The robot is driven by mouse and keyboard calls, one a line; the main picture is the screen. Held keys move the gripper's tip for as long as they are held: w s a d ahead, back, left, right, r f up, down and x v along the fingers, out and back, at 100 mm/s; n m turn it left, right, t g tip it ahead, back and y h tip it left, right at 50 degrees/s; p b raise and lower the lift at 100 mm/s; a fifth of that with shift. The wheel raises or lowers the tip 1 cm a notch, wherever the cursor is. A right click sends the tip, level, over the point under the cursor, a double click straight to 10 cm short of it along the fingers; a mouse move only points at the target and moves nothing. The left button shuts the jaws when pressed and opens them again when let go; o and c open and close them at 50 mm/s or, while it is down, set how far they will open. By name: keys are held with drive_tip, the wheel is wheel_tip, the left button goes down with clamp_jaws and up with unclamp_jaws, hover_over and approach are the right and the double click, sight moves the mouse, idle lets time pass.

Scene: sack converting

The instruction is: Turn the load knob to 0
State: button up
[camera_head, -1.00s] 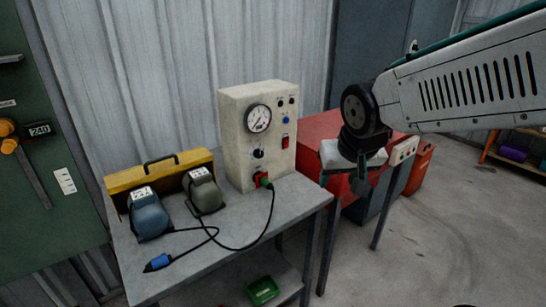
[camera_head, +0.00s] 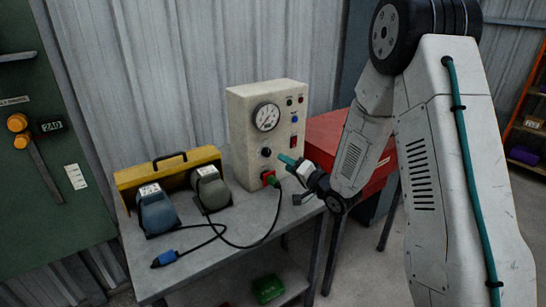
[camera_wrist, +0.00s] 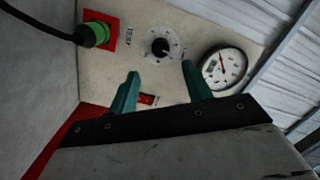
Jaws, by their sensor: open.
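The load knob (camera_head: 266,152) is a small black knob on the front of a cream control box (camera_head: 240,130), below its round gauge (camera_head: 266,117). In the wrist view the knob (camera_wrist: 160,47) has a pale scale ring; its exact setting is too small to read. My gripper (camera_head: 285,160) is close in front of the box, just right of the knob in the head view. In the wrist view my gripper (camera_wrist: 160,69) shows two teal fingers apart, with nothing between them. The knob appears beyond the fingertips; contact is not visible.
A green plug (camera_wrist: 96,35) sits in a red socket beside the knob, its black cable running across the grey bench (camera_head: 240,240). A red switch (camera_wrist: 147,99) is partly behind a finger. A blue unit (camera_head: 158,212), a grey unit (camera_head: 211,188) and a yellow carrier (camera_head: 135,178) stand left.

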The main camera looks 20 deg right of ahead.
sight(269, 154)
drive_tip(key=x, duration=0.7)
drive_tip(key=shift+w+a, duration=0.2)
drive_tip(key=shift+w, duration=0.05)
drive_tip(key=c, duration=1)
